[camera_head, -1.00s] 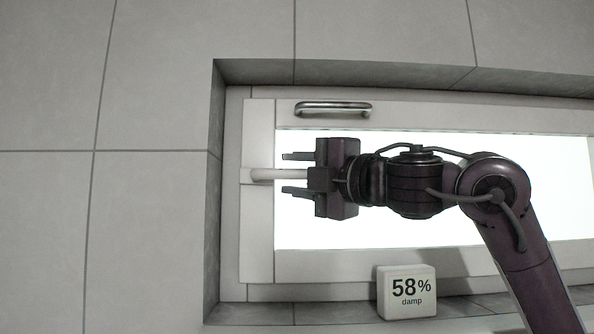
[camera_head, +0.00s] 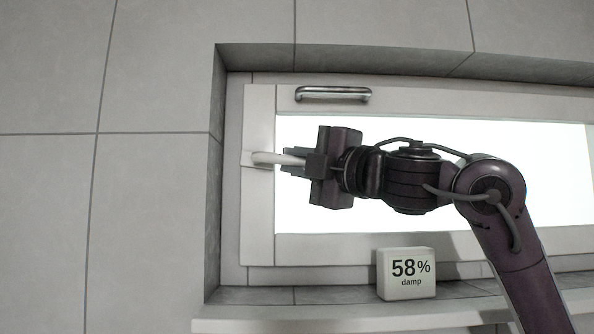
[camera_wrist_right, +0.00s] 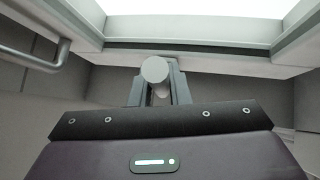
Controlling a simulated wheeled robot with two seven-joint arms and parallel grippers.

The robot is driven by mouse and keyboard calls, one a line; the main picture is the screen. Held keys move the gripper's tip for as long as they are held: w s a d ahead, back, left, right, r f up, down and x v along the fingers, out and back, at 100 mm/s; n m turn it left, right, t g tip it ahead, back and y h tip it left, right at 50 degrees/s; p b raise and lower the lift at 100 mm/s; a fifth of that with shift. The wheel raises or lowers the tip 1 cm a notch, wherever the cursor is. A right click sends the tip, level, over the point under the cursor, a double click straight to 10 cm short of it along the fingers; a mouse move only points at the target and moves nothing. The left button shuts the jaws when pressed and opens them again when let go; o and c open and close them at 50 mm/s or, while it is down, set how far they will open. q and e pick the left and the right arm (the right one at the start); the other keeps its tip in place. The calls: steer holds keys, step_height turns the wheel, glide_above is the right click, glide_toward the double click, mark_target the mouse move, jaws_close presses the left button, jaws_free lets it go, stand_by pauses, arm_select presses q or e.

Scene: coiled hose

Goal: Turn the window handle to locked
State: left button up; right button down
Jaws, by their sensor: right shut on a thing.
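The window handle (camera_head: 268,158) is a pale rounded lever on the left side of the window frame (camera_head: 259,215). It points right, close to horizontal with a slight downward tilt toward my gripper. My right gripper (camera_head: 290,161) is shut on the handle, its fingers closed around the lever from the right. In the right wrist view the handle's round end (camera_wrist_right: 154,70) shows between the two fingers (camera_wrist_right: 155,90). The handle's base is partly visible at the frame. My left gripper is not in view.
A metal bar handle (camera_head: 333,94) is fixed on the upper window frame, above my gripper. A white box (camera_head: 406,273) reading "58% damp" stands on the sill (camera_head: 300,325) below. Tiled wall (camera_head: 150,200) surrounds the recess. My right arm crosses the bright pane (camera_head: 540,180).

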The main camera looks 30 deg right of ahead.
steer(key=f+m+t+b, duration=0.1)
steer(key=m+b, duration=0.1)
steer(key=b, duration=0.1)
steer(key=f+m+t+h+b, duration=0.1)
steer(key=f+m+t+b, duration=0.1)
steer(key=b, duration=0.2)
steer(key=shift+w+a+h, duration=0.2)
steer(key=shift+a+h, duration=0.1)
steer(key=shift+a, duration=0.1)
steer(key=shift+w+a+f+m+t+h+b, duration=0.1)
steer(key=shift+m+t+h+b, duration=0.15)
steer(key=shift+m+t+b, duration=0.3)
steer(key=shift+a+f+m+t+h+b, duration=0.1)
steer(key=shift+m+t+h+b, duration=0.15)
steer(key=shift+m+b, duration=0.35)
steer(key=shift+d+r, duration=0.1)
steer(key=c, duration=1.4)
jaws_free()
steer(key=shift+o, duration=0.2)
steer(key=b, duration=0.4)
glide_toward(274, 167)
steer(key=shift+v, duration=1.35)
